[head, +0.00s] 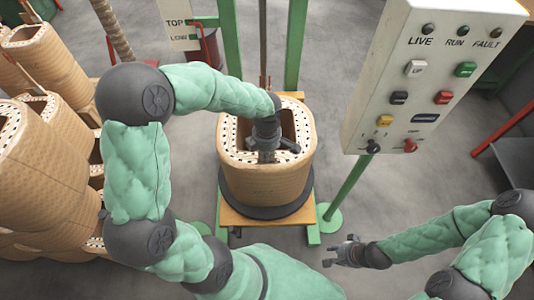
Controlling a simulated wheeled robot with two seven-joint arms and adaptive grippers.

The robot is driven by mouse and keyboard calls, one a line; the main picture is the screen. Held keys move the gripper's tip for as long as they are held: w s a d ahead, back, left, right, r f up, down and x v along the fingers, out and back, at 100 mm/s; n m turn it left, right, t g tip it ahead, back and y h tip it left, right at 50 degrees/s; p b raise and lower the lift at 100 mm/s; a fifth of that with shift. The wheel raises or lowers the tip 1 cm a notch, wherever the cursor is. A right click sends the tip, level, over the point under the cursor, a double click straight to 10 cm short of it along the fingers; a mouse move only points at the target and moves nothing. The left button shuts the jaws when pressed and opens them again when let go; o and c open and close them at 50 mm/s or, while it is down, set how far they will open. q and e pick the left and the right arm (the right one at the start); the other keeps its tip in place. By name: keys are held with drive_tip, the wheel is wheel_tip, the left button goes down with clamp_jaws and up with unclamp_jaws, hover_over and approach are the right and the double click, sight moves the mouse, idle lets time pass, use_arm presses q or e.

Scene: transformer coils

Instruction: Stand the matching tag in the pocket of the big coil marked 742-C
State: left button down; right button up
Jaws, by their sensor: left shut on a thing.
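The big coil (265,185), a tan wound block with a dotted top rim and a hollow middle, stands upright on a dark round plate on an orange-topped stand. My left gripper (272,156) reaches down at the coil's hollow middle, near its front inner wall. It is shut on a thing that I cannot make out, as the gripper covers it. I see no tag, no pocket and no 742-C marking on the coil from here. My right gripper (338,252) is open and empty, low to the right of the stand.
A control panel (430,75) with lamps and buttons stands on a green post at the right. Several other coils (40,150) crowd the left. A green frame (296,45) rises behind the big coil, with a thin rod. A TOP/LOW sign (178,25) stands at the back.

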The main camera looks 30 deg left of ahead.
use_arm(q)
drive_tip(key=shift+f, duration=0.3)
drive_tip(key=c, duration=1.3)
unclamp_jaws()
drive_tip(key=shift+r, duration=0.1)
wheel_tip(320, 180, up, 12)
drive_tip(key=shift+f, duration=0.1)
